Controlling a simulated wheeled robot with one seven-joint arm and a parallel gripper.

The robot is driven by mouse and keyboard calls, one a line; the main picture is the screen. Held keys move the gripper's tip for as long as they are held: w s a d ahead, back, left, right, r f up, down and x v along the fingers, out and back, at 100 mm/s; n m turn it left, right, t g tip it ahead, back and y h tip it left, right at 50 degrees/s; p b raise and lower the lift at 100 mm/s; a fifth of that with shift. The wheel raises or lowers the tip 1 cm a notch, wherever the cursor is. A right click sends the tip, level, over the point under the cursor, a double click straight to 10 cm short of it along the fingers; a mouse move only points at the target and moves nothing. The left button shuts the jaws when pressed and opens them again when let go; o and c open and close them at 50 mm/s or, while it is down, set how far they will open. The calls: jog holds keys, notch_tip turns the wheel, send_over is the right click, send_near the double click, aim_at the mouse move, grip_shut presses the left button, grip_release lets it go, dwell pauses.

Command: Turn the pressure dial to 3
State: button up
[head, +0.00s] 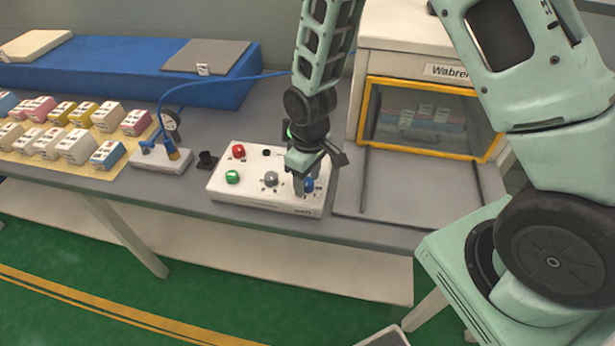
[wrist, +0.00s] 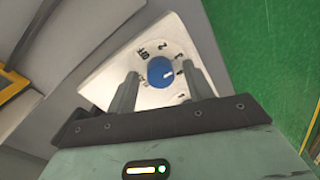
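The blue pressure dial (head: 309,185) sits at the right end of the white control box (head: 262,196) on the bench. In the wrist view the dial (wrist: 158,70) lies between the two fingers of my gripper (wrist: 160,82), with a gap on each side. Its white mark points right. Printed characters ring it, including a 2 above it and what looks like a 3 at upper right; others are partly hidden or hard to read. In the head view my gripper (head: 309,188) points down over the dial, fingers apart.
A red button (head: 238,151), green button (head: 232,177) and grey knob (head: 271,179) share the box. A pressure gauge (head: 170,120) with blue hose stands left. A yellow-framed cabinet (head: 368,105) stands close on the right.

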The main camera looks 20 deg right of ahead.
aim_at(309, 179)
notch_tip(309, 179, up, 18)
jog(key=b, duration=0.2)
jog(key=shift+w+d+f, duration=0.2)
jog(key=shift+d+f, duration=0.05)
jog(key=shift+d, duration=0.05)
dwell(0.4)
jog(key=s+a+r, duration=0.1)
jog(key=s+a, duration=0.2)
jog(key=s, duration=0.7)
jog(key=s+a+n, duration=0.1)
jog(key=s+a, duration=0.3)
jog(key=s, duration=0.7)
jog(key=shift+r, duration=0.4)
